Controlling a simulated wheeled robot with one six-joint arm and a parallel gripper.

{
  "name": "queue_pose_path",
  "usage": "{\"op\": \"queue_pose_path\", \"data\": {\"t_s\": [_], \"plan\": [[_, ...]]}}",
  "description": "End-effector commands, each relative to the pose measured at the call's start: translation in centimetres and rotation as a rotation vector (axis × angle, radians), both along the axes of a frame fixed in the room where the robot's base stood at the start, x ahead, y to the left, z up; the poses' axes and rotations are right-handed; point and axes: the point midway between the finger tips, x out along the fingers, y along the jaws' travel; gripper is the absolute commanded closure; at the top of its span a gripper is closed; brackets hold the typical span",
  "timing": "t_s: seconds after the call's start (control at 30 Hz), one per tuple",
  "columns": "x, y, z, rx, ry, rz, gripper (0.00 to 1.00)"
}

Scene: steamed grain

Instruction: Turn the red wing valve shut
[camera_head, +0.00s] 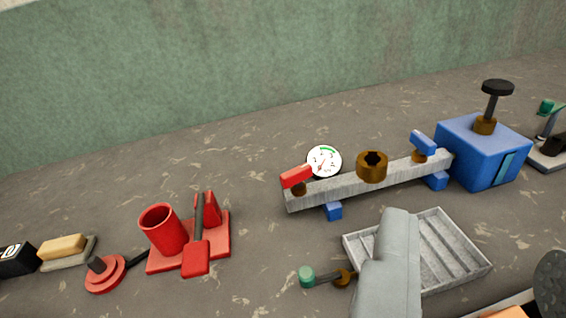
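The red wing valve (297,176) sits at the left end of a long grey bar (340,189), on a short brown stem. Its wing lies slantwise, roughly along the bar with its right end higher in the picture. A smooth grey part (390,265), which looks like mine, rises from the bottom edge. It is in front of a ribbed grey tray (462,243) and appears well to the lower right of the red valve, not over it. I cannot make out two fingertips, so the gripper's opening is unclear.
The bar also carries a white gauge (324,161), a brown socket (371,166) and a blue wing valve (423,143). A blue box (483,150) with a black knob stands right. A red cup (163,229) stands left. A green-tipped tool (307,277) lies by the tray.

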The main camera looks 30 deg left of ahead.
Motion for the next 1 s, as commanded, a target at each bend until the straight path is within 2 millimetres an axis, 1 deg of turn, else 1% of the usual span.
{"op": "queue_pose_path", "data": {"t_s": [0.03, 0.1, 0.4, 0.7, 1.0], "plan": [[1.3, 0.4, 0.4, 0.024, 0.048, 0.005, 0.64], [2.9, 1.0, 0.8, 0.063, 0.12, 0.009, 0.64], [8.8, 3.9, 1.9, 0.206, 0.429, -0.016, 0.64], [13.9, 7.4, 2.3, 0.311, 0.735, -0.095, 0.64], [18.2, 11.3, 2.3, 0.367, 1.028, -0.232, 0.64]]}}
